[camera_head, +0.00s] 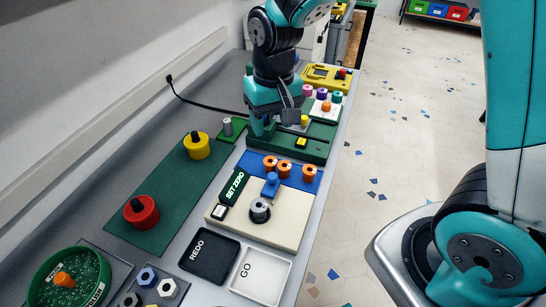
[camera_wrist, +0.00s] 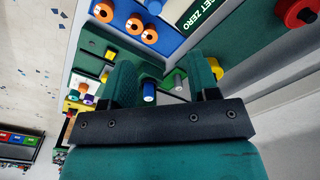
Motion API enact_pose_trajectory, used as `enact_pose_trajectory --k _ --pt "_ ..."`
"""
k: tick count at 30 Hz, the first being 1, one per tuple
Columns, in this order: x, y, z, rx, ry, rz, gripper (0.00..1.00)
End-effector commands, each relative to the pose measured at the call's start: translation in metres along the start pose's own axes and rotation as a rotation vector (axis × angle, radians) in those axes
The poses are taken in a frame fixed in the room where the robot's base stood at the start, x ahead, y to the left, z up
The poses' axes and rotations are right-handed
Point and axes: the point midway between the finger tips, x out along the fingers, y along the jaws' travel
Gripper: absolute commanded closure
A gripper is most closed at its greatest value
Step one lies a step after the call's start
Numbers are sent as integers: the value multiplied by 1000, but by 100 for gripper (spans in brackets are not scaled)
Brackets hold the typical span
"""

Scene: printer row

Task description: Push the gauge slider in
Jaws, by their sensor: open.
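A round blue-ended peg (camera_wrist: 149,92) shows between the fingers, with clear space on both sides. It looks like the gauge slider, but no label shows. I cannot tell how far it sticks out or whether anything touches it. The green block carries a yellow square button (camera_head: 301,142).
A grey post (camera_head: 228,127) stands close left of my gripper. A yellow knob (camera_head: 197,145) and a red knob (camera_head: 141,212) are further left. A blue strip with orange rings (camera_head: 284,167) and a beige plate (camera_head: 287,220) lie nearer. A yellow device (camera_head: 325,76) is beyond.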

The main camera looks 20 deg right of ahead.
Motion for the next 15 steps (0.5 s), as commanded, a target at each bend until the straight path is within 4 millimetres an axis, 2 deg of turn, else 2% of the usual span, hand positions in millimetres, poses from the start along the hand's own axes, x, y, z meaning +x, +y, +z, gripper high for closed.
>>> enact_pose_trajectory --k 3,8,15 --pt "5 5 -10 37 -7 29 45" --pt "26 7 -11 45 -9 34 45" --pt "78 9 -9 43 -12 34 45"
